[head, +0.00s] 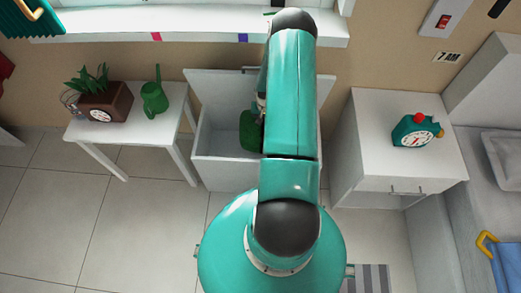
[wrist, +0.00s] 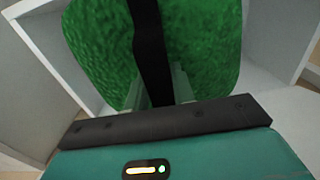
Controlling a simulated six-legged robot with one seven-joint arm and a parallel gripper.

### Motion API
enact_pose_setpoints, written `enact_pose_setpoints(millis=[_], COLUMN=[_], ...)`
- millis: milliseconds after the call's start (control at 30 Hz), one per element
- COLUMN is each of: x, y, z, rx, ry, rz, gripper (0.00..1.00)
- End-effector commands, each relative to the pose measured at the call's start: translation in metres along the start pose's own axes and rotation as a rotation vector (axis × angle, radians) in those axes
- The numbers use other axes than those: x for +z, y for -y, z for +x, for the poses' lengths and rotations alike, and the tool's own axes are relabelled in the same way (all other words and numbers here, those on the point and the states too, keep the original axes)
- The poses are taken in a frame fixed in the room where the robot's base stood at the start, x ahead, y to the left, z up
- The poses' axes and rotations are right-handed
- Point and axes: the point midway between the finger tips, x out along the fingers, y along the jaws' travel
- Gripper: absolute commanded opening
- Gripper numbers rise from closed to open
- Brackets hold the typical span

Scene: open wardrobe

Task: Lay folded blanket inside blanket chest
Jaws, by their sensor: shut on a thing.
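The green folded blanket (head: 249,131) shows partly past my arm in the head view, within the opening of the white blanket chest (head: 222,174). The chest stands open, its lid panel (head: 215,90) raised at the back. In the wrist view the blanket (wrist: 98,52) fills the upper middle, with a dark band running down it. My gripper (wrist: 160,92) is shut on the blanket's near edge. White chest walls (wrist: 32,75) show on both sides of it. My arm hides the right part of the chest, and I cannot tell whether the blanket touches its floor.
A white side table (head: 142,125) with a potted plant (head: 100,100) and a green watering can (head: 155,97) stands to the left. A white nightstand (head: 370,120) with an alarm clock (head: 415,131) stands to the right. A window sill (head: 200,30) lies above. Tiled floor is clear at left.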

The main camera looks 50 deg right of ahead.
Motion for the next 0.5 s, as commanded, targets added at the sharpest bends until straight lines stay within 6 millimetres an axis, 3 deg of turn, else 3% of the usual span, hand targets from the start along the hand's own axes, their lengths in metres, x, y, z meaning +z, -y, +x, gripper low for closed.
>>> enact_pose_setpoints(millis=[100,500], x=[0.002,0.000], y=[0.000,0.001], z=[0.031,0.124], rx=[-0.001,-0.001], ry=[0.003,0.002], rz=[-0.001,-0.001], gripper=[0.00,0.00])
